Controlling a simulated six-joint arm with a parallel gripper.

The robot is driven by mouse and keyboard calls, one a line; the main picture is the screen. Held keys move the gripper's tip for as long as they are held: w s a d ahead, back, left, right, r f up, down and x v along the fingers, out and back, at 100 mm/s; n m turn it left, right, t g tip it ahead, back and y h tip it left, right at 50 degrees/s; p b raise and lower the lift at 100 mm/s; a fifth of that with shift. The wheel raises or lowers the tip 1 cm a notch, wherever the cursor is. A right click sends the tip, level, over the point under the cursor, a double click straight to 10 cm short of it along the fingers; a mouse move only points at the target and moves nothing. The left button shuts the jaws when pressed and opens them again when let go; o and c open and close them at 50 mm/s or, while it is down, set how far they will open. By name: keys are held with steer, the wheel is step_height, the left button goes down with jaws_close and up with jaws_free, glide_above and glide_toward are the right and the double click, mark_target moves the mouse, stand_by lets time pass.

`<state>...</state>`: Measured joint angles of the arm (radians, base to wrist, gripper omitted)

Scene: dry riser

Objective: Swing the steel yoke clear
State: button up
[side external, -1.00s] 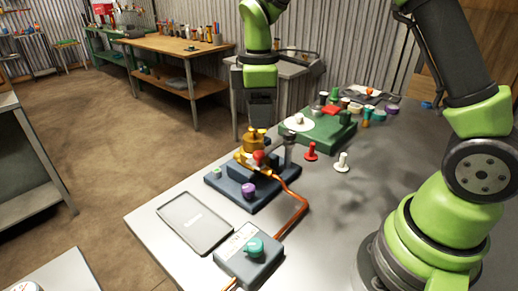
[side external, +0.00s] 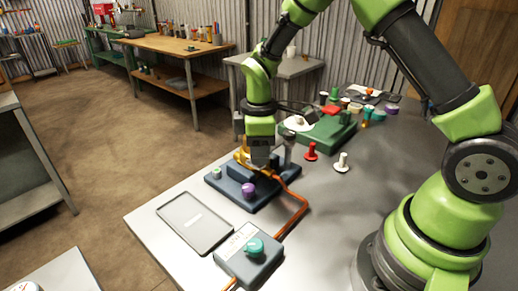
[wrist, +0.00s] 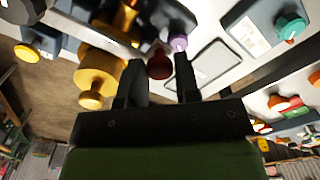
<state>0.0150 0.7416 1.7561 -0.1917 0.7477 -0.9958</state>
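The dark blue base (side external: 225,187) stands on the bench and bears the brass-coloured part (side external: 240,157), now mostly behind my gripper (side external: 262,160). A grey steel bar, which looks like the yoke (wrist: 88,30), crosses over the brass part (wrist: 97,72) in the wrist view. A dark red knob (wrist: 159,65) shows at the bar's right end, between my gripper's fingertips (wrist: 162,68). The fingers are apart, one on each side of the knob; I cannot tell whether they touch it. The knob is hidden in the side view. A steel post (side external: 288,152) stands just right of my gripper.
A purple knob (side external: 248,190) sits at the base's front. An orange hose (side external: 303,212) runs to a grey box (side external: 248,262) with a teal knob. A flat grey tray (side external: 195,222) lies left.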

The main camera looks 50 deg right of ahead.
jaws_close()
steer(key=shift+s, duration=0.15)
steer(key=s+d+n, duration=0.3)
steer(key=s+n, duration=0.4)
steer(key=n, duration=0.2)
steer(key=shift+s+d, duration=0.3)
steer(key=shift+s, duration=0.1)
steer(key=shift+s+d, duration=0.1)
steer(key=o, duration=0.5)
jaws_free()
steer(key=shift+r, duration=0.1)
